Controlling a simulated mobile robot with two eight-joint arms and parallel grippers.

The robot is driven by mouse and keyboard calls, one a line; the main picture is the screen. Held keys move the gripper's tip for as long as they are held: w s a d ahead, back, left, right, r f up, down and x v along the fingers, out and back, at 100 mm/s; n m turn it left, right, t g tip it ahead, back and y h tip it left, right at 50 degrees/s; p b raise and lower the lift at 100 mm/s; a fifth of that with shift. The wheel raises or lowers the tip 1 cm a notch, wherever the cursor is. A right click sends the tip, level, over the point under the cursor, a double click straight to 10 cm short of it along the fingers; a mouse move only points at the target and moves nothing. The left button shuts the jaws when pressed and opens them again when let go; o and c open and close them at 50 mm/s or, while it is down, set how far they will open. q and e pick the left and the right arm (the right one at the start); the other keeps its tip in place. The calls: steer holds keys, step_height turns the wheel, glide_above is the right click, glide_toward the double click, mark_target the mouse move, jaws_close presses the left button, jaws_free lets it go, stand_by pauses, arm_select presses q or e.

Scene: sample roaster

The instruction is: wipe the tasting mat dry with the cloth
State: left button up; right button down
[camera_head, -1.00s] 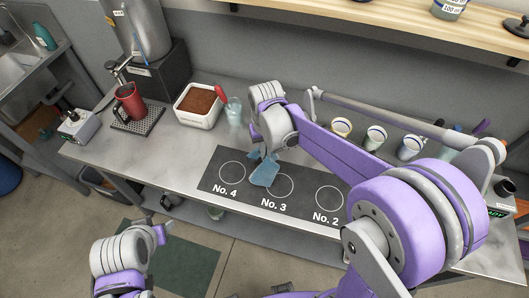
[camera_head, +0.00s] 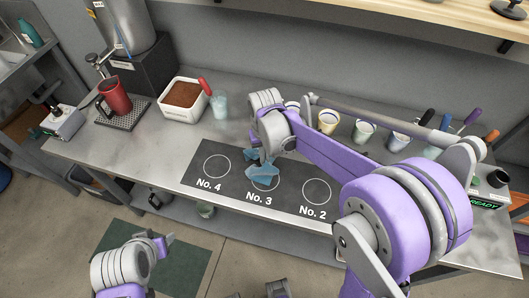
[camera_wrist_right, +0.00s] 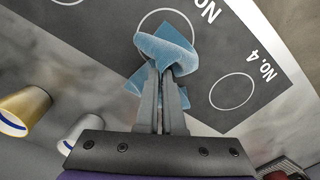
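The dark tasting mat (camera_head: 228,184) lies along the front of the steel counter, with white circles labelled No. 4, No. 3 and No. 2 in sight. The rest of it is hidden behind my right arm. The light blue cloth (camera_head: 262,166) is bunched at the No. 3 circle. My right gripper (camera_wrist_right: 165,68) is shut on the cloth (camera_wrist_right: 178,48), with cloth folds on both sides of the fingers. Whether the whole cloth touches the mat is hard to tell. My left gripper (camera_head: 166,241) is away from the counter, at the lower left; its finger gap is unclear.
A white bin of brown grounds (camera_head: 183,97), a glass of water (camera_head: 220,106) and a red pitcher (camera_head: 115,97) stand behind and left of the mat. Several cups, including a yellow-rimmed one (camera_head: 327,121), stand behind my right arm. The counter left of the mat is clear.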

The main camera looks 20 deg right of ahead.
mark_target(265, 170)
step_height(265, 170, down, 3)
steer(key=shift+f+b, duration=0.15)
steer(key=shift+b, duration=0.7)
arm_select(q)
steer(key=f, duration=0.2)
steer(key=shift+s+f, duration=0.35)
steer(key=shift+s, duration=0.05)
arm_select(e)
steer(key=c, duration=1.3)
jaws_free()
steer(key=shift+w, duration=0.1)
steer(key=shift+c, duration=0.2)
steer(key=o, duration=1.3)
arm_select(q)
steer(key=shift+w, duration=0.1)
arm_select(e)
steer(key=shift+o, duration=0.2)
arm_select(q)
steer(key=shift+f, duration=0.1)
arm_select(e)
steer(key=shift+f, duration=0.1)
steer(key=shift+f+b, duration=0.65)
steer(key=shift+f, duration=0.2)
arm_select(q)
steer(key=shift+s+f, duration=0.2)
steer(key=shift+f, duration=0.45)
arm_select(e)
jaws_close()
